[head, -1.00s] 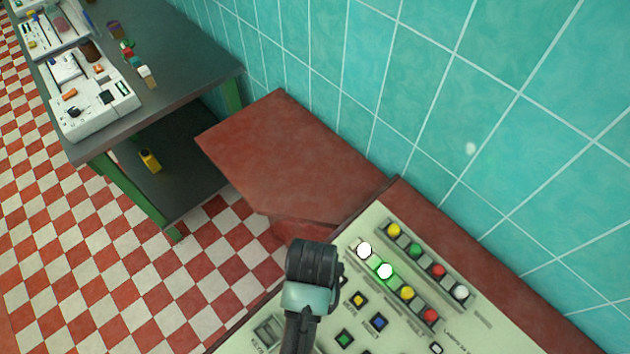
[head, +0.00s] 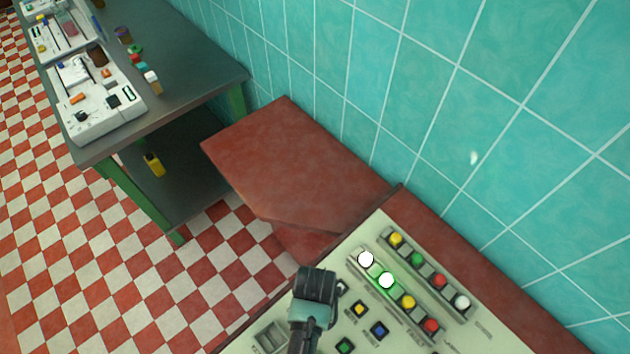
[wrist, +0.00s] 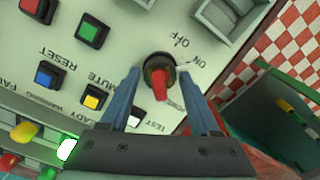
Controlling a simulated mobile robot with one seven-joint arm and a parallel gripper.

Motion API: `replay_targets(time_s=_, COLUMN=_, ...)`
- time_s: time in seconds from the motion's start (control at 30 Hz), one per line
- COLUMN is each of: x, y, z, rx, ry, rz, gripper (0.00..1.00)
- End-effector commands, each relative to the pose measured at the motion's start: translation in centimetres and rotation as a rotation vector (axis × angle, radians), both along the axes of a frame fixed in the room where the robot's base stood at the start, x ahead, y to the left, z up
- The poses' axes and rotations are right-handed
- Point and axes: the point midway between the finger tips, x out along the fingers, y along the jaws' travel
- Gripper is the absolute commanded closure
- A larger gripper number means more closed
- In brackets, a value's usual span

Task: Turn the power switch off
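The power switch (wrist: 159,84) is a red rotary knob in a dark round collar on the pale control panel (wrist: 110,50). OFF and ON are printed beside it in the wrist view. My gripper (wrist: 158,73) is open, with one blue finger on each side of the knob. Small gaps seem to show between the fingers and the red handle, so I cannot see firm contact. In the head view, the dark wrist of my arm (head: 316,288) is over the panel's left part and hides the switch and the fingertips.
Square buttons, such as a blue one (wrist: 50,74) and a yellow one (wrist: 92,97), lie left of the knob in the wrist view. Rows of round lamps, one lit green (head: 386,281), stand near the wall. A dark workbench (head: 185,60) is at upper left.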

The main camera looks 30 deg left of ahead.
Motion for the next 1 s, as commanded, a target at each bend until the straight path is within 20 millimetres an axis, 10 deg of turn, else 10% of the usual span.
replay_targets(time_s=0.33, x=0.00, y=-0.01, z=0.02, rx=0.000, ry=0.000, rz=0.000, gripper=1.00)
replay_targets(time_s=1.0, x=0.05, y=0.04, z=0.17, rx=0.000, ry=0.000, rz=0.138, gripper=1.00)
